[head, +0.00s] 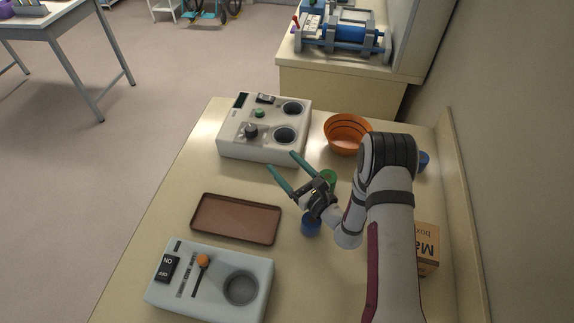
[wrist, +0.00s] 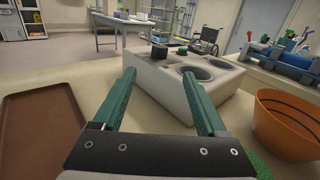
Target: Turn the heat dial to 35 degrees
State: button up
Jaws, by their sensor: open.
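A white box-shaped device (head: 262,148) stands on the far part of the table. It has a dark round dial (head: 251,130), a green knob (head: 260,113), a dark switch, a dark display and two round wells on its top. I cannot read any degree marks. In the wrist view the device (wrist: 200,85) is ahead, with a dark knob at its left edge and the green knob (wrist: 181,51) behind. My gripper (head: 281,162) is open and empty, in front of the device and apart from the dial. Its two green fingers (wrist: 160,88) are spread wide in the wrist view.
A brown tray (head: 236,238) lies left of my gripper. An orange bowl (head: 348,149) stands right of the device. A second grey device (head: 258,308) with an orange-tipped lever is at the front. A cardboard box (head: 428,262), green and blue round items are near my arm.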

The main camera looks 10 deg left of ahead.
aim_at(252, 134)
jog(key=shift+s+d, duration=0.2)
jog(key=a+m, duration=0.1)
jog(key=a+m+t+h, duration=0.1)
jog(key=a, duration=0.1)
jog(key=shift+s+a+f+t+h, duration=0.15)
jog(key=shift+s+a+t+h, duration=0.15)
jog(key=shift+s, duration=0.1)
jog(key=m+h, duration=0.1)
jog(key=s+a+m+t+h, duration=0.1)
jog(key=s+a+t+h, duration=0.1)
jog(key=shift+s+f+m, duration=0.25)
jog(key=shift+m, duration=0.15)
jog(key=shift+s+m+t+h, duration=0.25)
jog(key=shift+m+t+h, duration=0.05)
jog(key=shift+h, duration=0.1)
jog(key=x, duration=1.5)
jog(key=shift+w, duration=0.4)
